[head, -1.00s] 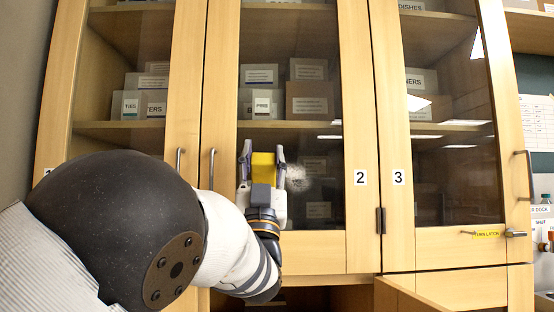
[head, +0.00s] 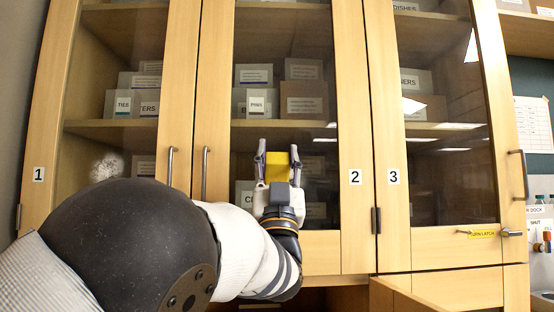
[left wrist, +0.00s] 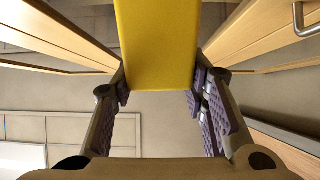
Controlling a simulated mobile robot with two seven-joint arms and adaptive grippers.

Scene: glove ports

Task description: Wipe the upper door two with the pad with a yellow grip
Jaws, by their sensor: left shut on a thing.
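The upper door two (head: 355,230) is shut; it has a wooden frame, a dark glass pane and a white "2" label. My left gripper (head: 278,152) is in front of the lower part of its glass, shut on the yellow grip of the pad (head: 279,165). The yellow grip also fills the top middle of the left wrist view (left wrist: 157,45), between the two fingers. The pad's wiping face is hidden, so I cannot tell whether it touches the glass. No smudge shows on the visible glass of door two; the part behind the gripper is hidden. My right gripper is not in view.
Door one (head: 38,210) on the left has a whitish smudge (head: 107,166) on its glass. Door three (head: 393,225) is shut on the right. Bar handles (head: 205,172) stick out from the doors.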

